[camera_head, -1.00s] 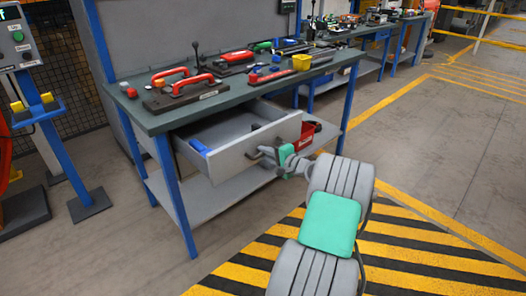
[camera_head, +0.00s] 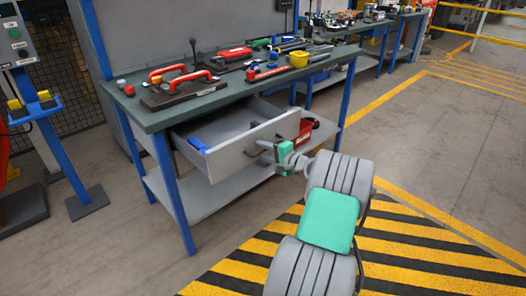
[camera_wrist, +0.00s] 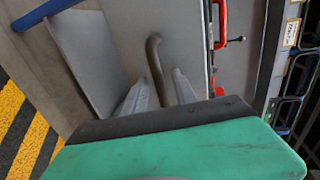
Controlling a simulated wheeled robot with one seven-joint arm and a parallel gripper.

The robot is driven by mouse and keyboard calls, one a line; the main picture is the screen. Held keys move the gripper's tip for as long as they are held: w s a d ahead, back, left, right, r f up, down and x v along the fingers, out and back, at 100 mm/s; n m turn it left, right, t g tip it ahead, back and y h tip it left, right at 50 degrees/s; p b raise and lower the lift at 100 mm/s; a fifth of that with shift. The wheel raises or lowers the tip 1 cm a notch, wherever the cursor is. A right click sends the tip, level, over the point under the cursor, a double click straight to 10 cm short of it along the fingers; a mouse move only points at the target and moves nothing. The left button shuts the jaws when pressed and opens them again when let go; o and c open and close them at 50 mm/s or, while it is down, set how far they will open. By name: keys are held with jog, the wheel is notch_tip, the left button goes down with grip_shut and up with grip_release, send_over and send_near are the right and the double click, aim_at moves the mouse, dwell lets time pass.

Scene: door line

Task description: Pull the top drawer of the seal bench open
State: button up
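The seal bench (camera_head: 160,118) has a dark green top and blue legs. Its top drawer (camera_head: 232,158) is pulled well out, with its grey inside showing and a blue item (camera_head: 197,144) in it. The drawer's dark bar handle (camera_head: 252,152) is on its front; in the wrist view the curved handle (camera_wrist: 155,62) runs between my fingers. My gripper (camera_head: 265,149) is at the drawer front. In the wrist view my gripper (camera_wrist: 160,88) has its fingers apart, one on each side of the handle, with a gap showing. Exact contact is hard to tell.
Red-handled tools (camera_head: 183,88) and a yellow cup (camera_head: 298,60) lie on the bench top. A red bin (camera_head: 303,130) is beyond the drawer. A blue control stand (camera_head: 55,140) is on the left.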

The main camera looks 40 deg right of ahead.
jog(key=p+v, duration=0.1)
jog(key=v, duration=0.6)
jog(key=shift+s, duration=0.4)
jog(key=shift+r, duration=0.1)
